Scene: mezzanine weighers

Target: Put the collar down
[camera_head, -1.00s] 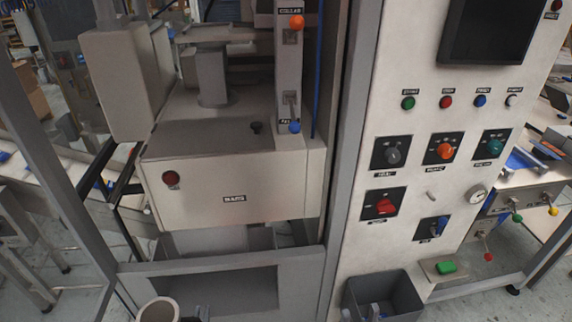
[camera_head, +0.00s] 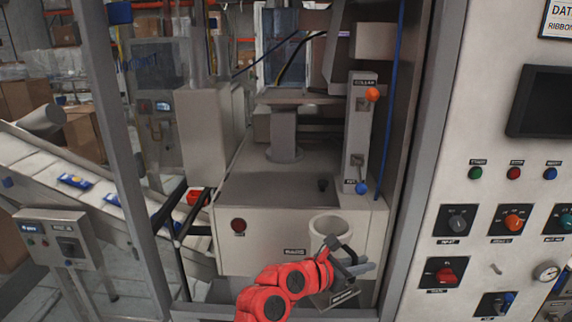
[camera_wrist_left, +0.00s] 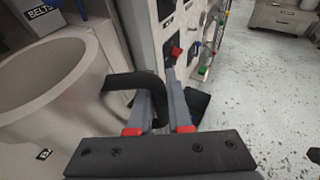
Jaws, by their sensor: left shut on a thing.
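The collar (camera_head: 338,224) is a pale, open-topped cylinder with a black side handle, upright in front of the grey machine housing. In the left wrist view the collar (camera_wrist_left: 88,112) fills the left side and bears a small "B" mark. My left gripper (camera_head: 356,268) is shut on its black handle; the bent handle passes between the fingers in the left wrist view (camera_wrist_left: 162,105). The collar's lower part is hidden behind my red arm in the head view, so I cannot tell whether it touches anything below. My right gripper is in neither view.
The machine housing (camera_head: 265,215) stands behind the collar, framed by grey posts. A lever panel labelled COLLAR (camera_head: 360,130) has orange and blue knobs. A control panel (camera_head: 480,220) is at right. A conveyor (camera_head: 85,190) slopes at left.

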